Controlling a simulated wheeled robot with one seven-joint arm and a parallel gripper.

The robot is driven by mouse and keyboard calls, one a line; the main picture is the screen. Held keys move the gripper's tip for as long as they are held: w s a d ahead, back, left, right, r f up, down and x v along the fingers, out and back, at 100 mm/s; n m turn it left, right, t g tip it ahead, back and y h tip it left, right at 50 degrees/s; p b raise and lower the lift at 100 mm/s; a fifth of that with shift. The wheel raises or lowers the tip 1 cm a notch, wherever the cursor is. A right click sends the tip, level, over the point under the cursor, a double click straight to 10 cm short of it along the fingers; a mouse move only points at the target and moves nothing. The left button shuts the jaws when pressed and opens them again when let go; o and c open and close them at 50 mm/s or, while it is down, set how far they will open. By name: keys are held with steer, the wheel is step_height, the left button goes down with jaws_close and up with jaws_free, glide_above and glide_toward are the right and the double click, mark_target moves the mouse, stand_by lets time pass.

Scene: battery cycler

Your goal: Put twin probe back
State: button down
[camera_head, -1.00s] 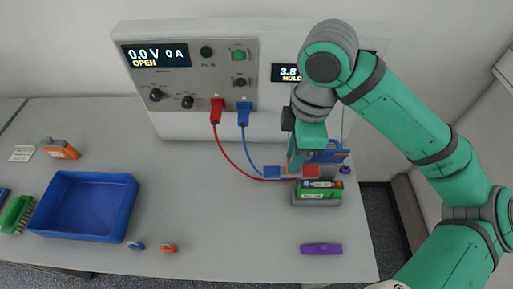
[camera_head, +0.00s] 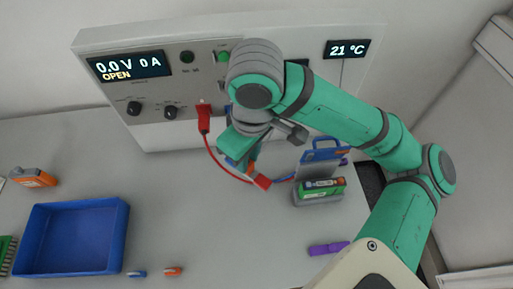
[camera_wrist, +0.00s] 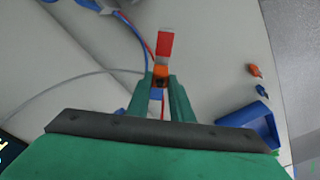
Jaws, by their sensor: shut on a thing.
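The twin probe has a red end block (camera_head: 262,182), which also shows in the wrist view (camera_wrist: 164,45), and an orange-and-dark middle. Its blue end (camera_wrist: 156,94) shows between my fingers in the wrist view. My gripper (camera_head: 244,163) is shut on the middle of the probe and holds it above the bench, in front of the cycler panel. The wrist view shows my fingers (camera_wrist: 160,84) on both sides of it. Red and blue leads run to the probe. My fingers hide part of the probe.
A grey cradle (camera_head: 320,199) with a green battery (camera_head: 322,189) stands to the right, below a blue handle (camera_head: 325,147). A purple item (camera_head: 328,247) lies in front. A blue tray (camera_head: 72,238) is at left, with small orange and blue pieces beside it. The bench middle is clear.

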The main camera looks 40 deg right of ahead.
steer(key=w+d+f, duration=0.2)
steer(key=d+f, duration=0.1)
steer(key=w+d+f, duration=0.3)
steer(key=f, duration=0.1)
steer(key=w+d+f, duration=0.2)
steer(key=d+f, duration=0.1)
steer(key=f, duration=0.1)
steer(key=shift+w, duration=0.35)
steer(key=shift+s+d+f, duration=0.1)
steer(key=shift+f, duration=0.45)
steer(key=shift+f, duration=0.1)
steer(key=c, duration=1.6)
jaws_free()
